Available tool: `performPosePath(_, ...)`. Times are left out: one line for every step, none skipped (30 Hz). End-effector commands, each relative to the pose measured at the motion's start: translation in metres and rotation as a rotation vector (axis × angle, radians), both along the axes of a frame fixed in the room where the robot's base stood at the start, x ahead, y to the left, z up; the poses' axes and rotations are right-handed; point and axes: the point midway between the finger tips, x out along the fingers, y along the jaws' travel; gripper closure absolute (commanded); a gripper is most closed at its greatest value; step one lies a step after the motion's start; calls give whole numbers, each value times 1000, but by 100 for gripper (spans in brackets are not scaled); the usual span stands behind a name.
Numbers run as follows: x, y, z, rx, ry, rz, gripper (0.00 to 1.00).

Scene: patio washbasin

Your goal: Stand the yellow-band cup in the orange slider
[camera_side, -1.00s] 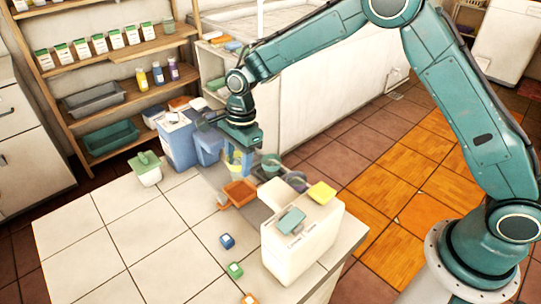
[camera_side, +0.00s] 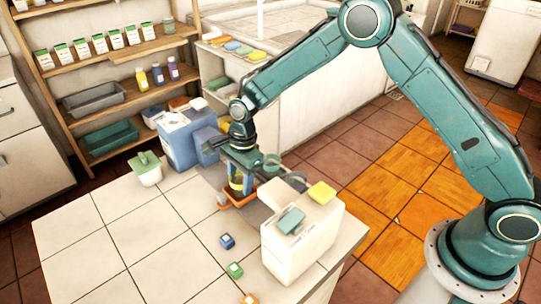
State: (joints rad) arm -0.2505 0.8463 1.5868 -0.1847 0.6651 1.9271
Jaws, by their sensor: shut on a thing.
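The yellow-band cup (camera_side: 237,184) is upright between the fingers of my gripper (camera_side: 239,186), which is shut on it. Its yellow band shows between the blue fingers. The orange slider (camera_side: 240,203) is a small open tray on the counter, directly below the cup. The cup's lower end appears to be at or inside the slider's rim. Whether it touches the slider's floor is hidden by the fingers and rim.
A white box-shaped unit (camera_side: 299,245) with teal and yellow pads on top stands right of the slider. Blue containers (camera_side: 180,140) stand behind left. Small coloured blocks (camera_side: 227,241) lie in front. The left counter tiles (camera_side: 120,225) are clear.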

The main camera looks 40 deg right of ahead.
Motion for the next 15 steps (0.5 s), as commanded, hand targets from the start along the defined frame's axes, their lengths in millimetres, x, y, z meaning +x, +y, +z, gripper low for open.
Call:
performPosePath(0,0,0,0,-1,0,79)
performPosePath(0,0,0,0,-1,0,79)
performPosePath(0,0,0,0,-1,0,79)
performPosePath(0,0,1,0,-1,0,79)
performPosePath(0,0,0,0,-1,0,79)
performPosePath(0,0,0,0,-1,0,79)
performPosePath(0,0,0,0,-1,0,79)
performPosePath(0,0,-1,0,0,0,79)
performPosePath(0,0,-2,0,-1,0,79)
performPosePath(0,0,-3,0,-1,0,79)
performPosePath(0,0,-2,0,-1,0,50)
performPosePath(0,0,-2,0,-1,0,42)
performPosePath(0,0,-2,0,-1,0,36)
performPosePath(0,0,-2,0,-1,0,32)
performPosePath(0,0,-2,0,-1,0,32)
